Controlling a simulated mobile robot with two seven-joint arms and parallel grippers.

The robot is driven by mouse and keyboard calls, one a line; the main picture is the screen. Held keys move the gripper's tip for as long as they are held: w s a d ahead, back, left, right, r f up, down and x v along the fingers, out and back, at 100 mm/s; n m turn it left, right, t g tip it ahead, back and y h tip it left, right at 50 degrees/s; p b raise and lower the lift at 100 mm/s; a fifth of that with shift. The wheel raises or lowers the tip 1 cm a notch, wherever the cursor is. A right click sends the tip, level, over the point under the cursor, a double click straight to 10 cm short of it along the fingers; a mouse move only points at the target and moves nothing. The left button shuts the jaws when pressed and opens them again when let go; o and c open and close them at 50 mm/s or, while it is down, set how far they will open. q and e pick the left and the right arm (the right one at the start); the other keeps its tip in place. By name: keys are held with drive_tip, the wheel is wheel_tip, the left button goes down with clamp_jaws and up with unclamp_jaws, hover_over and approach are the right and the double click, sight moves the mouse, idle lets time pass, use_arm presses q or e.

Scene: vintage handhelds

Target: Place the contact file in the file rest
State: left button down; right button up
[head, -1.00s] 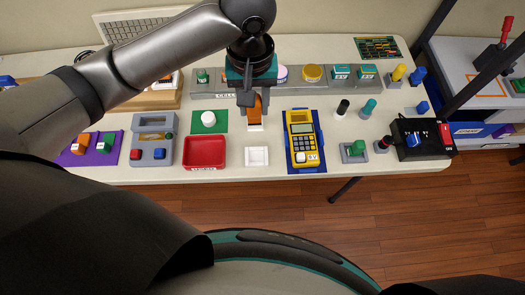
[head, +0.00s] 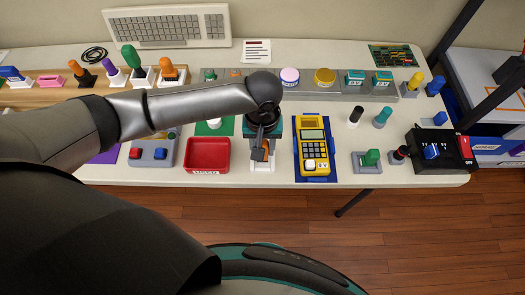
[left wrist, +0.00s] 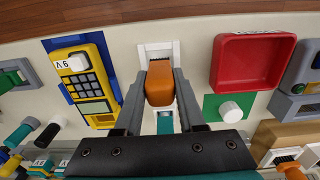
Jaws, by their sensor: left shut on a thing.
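My left gripper (head: 261,150) is shut on an orange-handled piece, which I take as the contact file (left wrist: 160,85). In the left wrist view the gripper's fingers (left wrist: 155,105) clasp it from both sides, and a dark end shows beyond the orange. That end overlaps a small white square tray, which I take as the file rest (left wrist: 142,50). In the head view the file rest (head: 262,168) lies under the gripper, partly hidden. I cannot tell whether the file touches it. My right gripper is not in view.
A red tray (head: 206,168) is to the left of the rest. A yellow meter (head: 311,128) on a blue mat is to the right. A white pot (left wrist: 231,112) on a green mat is close behind. The table's front edge is near.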

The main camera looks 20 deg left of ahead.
use_arm(q)
wheel_tip(320, 180, down, 2)
drive_tip(key=shift+f, duration=0.15)
drive_tip(key=c, duration=0.5)
unclamp_jaws()
wheel_tip(320, 180, up, 12)
drive_tip(key=p, duration=0.3)
idle(0.4)
